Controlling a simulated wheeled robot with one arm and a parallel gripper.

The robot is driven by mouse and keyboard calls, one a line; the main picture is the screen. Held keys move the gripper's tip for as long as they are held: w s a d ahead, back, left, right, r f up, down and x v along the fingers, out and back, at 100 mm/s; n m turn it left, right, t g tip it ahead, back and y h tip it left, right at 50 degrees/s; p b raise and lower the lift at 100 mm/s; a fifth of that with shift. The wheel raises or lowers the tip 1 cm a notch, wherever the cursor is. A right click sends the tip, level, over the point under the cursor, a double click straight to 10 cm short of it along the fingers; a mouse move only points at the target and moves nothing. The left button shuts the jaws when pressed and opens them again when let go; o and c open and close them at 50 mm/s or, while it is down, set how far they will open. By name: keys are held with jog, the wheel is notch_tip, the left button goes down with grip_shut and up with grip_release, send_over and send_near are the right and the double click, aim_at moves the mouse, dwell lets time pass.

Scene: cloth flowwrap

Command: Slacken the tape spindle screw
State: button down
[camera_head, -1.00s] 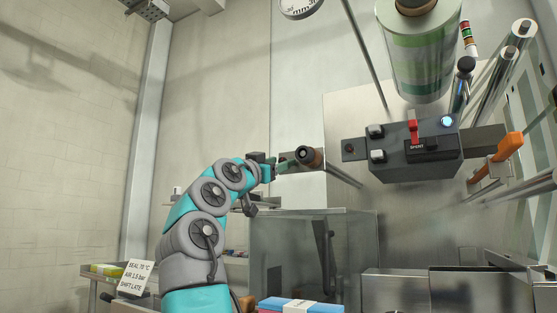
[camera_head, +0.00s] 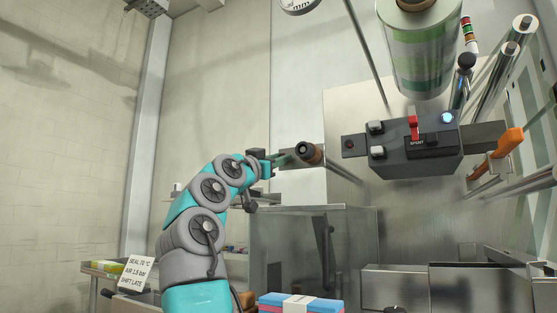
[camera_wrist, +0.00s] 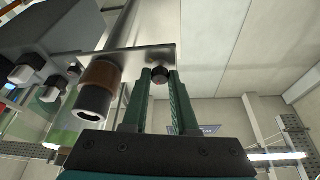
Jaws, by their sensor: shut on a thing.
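The tape spindle (camera_head: 309,153) has a brown core around a dark, hollow-looking end and sits on a flat metal bracket (camera_head: 290,164). It also shows in the wrist view (camera_wrist: 98,88), left of the fingers. A small dark round screw (camera_wrist: 160,75) stands at the bracket's edge, right of the spindle in that view. My gripper (camera_wrist: 160,82) has its two green fingers shut on the screw, one on each side. In the head view my gripper (camera_head: 282,160) reaches the bracket from the left, and the screw is hidden there.
A grey box with a red lever (camera_head: 413,128) and buttons stands right of the spindle. A large film roll (camera_head: 420,55) hangs above it. A clear-walled cabinet (camera_head: 285,250) is below. A pink, blue and white stack (camera_head: 272,302) lies at the front. The left wall side is open.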

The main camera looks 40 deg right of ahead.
jog(key=n+t, duration=0.1)
jog(key=n, duration=0.1)
jog(key=n+t+y+b, duration=0.1)
jog(key=n, duration=0.1)
jog(key=n+t+b, duration=0.1)
jog(key=n, duration=0.2)
jog(key=shift+s+d+t, duration=0.1)
jog(key=shift+t, duration=0.2)
jog(key=c, duration=0.7)
grip_release()
